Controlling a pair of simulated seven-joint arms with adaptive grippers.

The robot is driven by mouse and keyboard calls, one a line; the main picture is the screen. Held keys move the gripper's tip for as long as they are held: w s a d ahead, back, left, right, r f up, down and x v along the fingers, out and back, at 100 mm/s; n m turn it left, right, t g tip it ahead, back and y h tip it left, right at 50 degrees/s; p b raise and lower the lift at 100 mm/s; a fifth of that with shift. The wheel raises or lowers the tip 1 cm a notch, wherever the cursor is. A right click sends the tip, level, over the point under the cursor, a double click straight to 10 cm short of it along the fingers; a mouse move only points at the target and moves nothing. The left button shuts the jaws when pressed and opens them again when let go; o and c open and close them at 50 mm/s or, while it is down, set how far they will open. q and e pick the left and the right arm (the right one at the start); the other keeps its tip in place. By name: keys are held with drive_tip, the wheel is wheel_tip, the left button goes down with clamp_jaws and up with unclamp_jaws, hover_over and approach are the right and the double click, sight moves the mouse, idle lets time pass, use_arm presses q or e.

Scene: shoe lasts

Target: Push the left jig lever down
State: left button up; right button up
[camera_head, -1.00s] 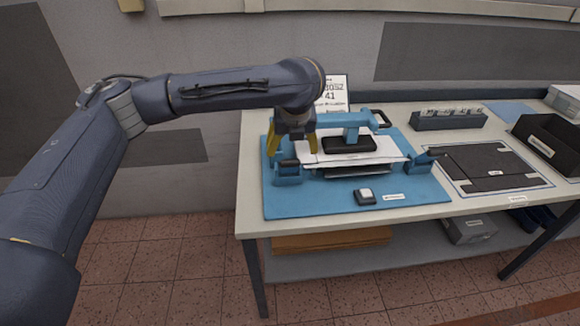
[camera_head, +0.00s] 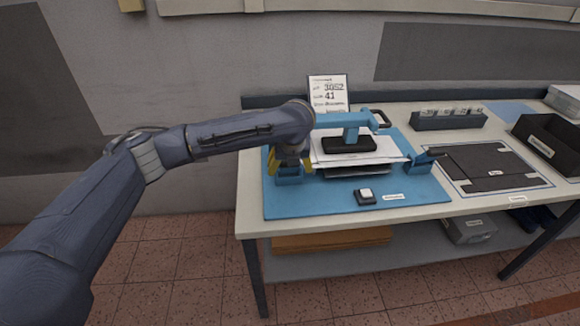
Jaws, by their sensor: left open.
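The jig (camera_head: 350,145) is a blue press on a blue mat (camera_head: 310,205), with a black pad over white sheets. Its left lever block (camera_head: 289,180) is blue and stands at the left edge of the sheets. My left gripper (camera_head: 290,163) is open, pointing down right at this block, with its yellow fingers to either side of it. The lever's handle is hidden behind the gripper, and I cannot tell whether they touch. My right gripper is out of view.
A small dark box with a white button (camera_head: 366,195) sits at the front of the mat. A framed sign (camera_head: 328,92) stands behind the jig. To the right are a dark flat panel (camera_head: 490,165), a blue-grey rack (camera_head: 448,120) and a black bin (camera_head: 550,140).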

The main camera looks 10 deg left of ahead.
use_arm(q)
drive_tip(key=c, duration=1.6)
